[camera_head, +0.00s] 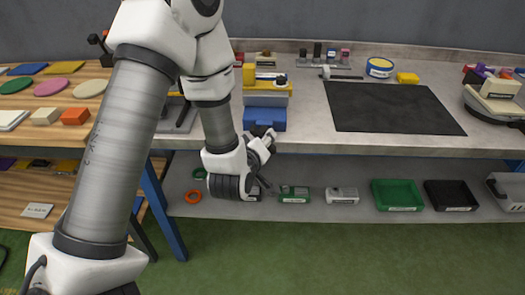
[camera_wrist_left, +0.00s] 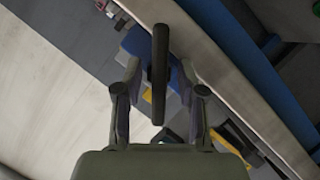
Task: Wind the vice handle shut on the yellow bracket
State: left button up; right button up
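The blue vice (camera_head: 265,118) stands at the front edge of the grey bench, left of the black mat. A yellow bracket (camera_head: 249,74) shows at its top; how tightly the jaws hold it cannot be told. My left gripper (camera_head: 262,132) is in front of the vice at the bench edge, reached from below. In the left wrist view its two fingers (camera_wrist_left: 160,112) are apart, with the dark bar of the vice handle (camera_wrist_left: 160,65) between them. Gaps show on both sides of the bar. Blue vice parts (camera_wrist_left: 137,42) lie behind it. My right gripper is out of view.
The black mat (camera_head: 390,107) lies flat to the right. A lower shelf (camera_head: 360,208) holds a green bin (camera_head: 397,194), a black bin (camera_head: 450,195) and small items. A wooden bench (camera_head: 80,123) with coloured pieces stands left. My left arm hides part of the bench.

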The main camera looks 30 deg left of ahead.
pick_arm(q)
jog(key=shift+r, duration=0.1)
jog(key=shift+c, duration=0.3)
grip_shut()
jog(key=shift+p, duration=0.35)
